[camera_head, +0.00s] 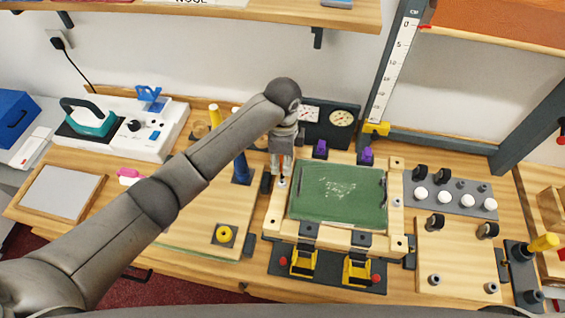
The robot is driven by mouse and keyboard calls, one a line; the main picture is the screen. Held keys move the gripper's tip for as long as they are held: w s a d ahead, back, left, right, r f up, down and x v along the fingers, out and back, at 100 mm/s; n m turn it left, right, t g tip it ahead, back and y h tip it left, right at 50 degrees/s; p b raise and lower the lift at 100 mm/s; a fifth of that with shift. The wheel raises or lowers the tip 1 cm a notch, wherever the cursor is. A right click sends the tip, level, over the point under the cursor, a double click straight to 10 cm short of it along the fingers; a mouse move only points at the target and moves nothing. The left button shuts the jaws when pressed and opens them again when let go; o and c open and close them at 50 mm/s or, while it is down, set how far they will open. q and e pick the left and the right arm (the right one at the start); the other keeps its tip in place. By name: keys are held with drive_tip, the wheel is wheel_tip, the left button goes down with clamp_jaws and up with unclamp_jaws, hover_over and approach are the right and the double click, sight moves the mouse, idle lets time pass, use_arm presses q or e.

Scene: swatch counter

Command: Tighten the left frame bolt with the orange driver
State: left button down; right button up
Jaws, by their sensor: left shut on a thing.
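My left gripper (283,150) points down over the left side of the wooden frame (275,212) around the green panel (338,194). It is shut on a slim tool with a little orange showing, which looks like the orange driver (283,165). Most of the driver is hidden by the gripper. Its lower end is at the frame's left rail, around a small light bolt-like spot (283,183). I cannot tell whether the tip is seated on the left frame bolt. Another bolt (397,202) shows on the right rail. My right gripper is not in view.
Two yellow clamps (304,262) stand at the frame's front. A blue post (241,168) stands close left of the gripper. A grey strip with white knobs (450,198) and a yellow-handled tool (541,243) are right. A dark upright board (330,125) stands behind.

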use_arm(q)
drive_tip(key=shift+r, duration=1.7)
drive_tip(key=shift+a, duration=0.1)
